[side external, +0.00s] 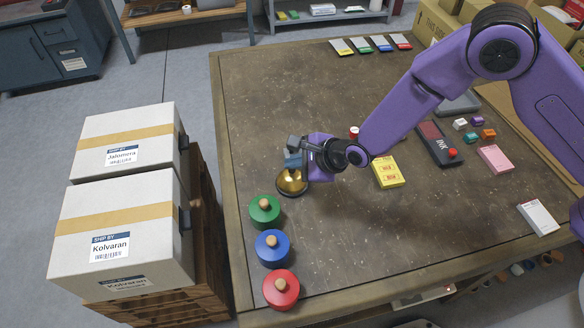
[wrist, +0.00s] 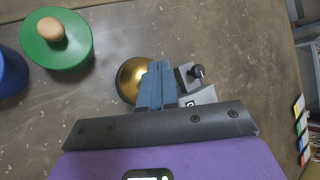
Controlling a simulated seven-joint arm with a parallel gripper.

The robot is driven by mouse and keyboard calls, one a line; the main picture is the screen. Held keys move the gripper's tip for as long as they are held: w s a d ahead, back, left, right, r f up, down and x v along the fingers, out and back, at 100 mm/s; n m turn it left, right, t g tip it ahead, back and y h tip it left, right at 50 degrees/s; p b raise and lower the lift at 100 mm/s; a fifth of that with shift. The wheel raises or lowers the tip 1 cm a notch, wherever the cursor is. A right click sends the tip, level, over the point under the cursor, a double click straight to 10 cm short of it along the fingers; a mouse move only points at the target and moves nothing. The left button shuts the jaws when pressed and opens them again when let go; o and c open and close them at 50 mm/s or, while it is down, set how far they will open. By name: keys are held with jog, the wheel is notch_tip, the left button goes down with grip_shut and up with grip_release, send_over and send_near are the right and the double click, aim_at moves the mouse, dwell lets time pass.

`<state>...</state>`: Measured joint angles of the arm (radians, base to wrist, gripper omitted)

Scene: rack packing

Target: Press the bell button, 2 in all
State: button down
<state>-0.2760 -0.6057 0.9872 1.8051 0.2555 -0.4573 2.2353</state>
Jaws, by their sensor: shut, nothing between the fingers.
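The bell (side external: 290,184) is a brass dome on a dark base near the left side of the table. It also shows in the wrist view (wrist: 131,78), partly covered by my fingers. My gripper (side external: 292,160) is shut and empty, with its blue-grey fingers together over the bell. In the wrist view my gripper (wrist: 155,84) overlaps the right part of the dome. The bell's button is hidden behind the fingers, and I cannot tell whether they touch it.
Green (side external: 264,209), blue (side external: 272,247) and red (side external: 281,289) round pieces with wooden knobs stand in front of the bell. A yellow box (side external: 387,171) and an ink pad (side external: 437,143) lie to the right. Boxes (side external: 122,230) stand off the table's left edge.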

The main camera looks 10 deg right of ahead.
jog(key=shift+f, duration=0.4)
dwell(0.6)
jog(key=shift+r, duration=0.85)
jog(key=shift+r, duration=2.5)
dwell(0.7)
notch_tip(320, 180, up, 4)
jog(key=shift+f, duration=0.1)
dwell(0.4)
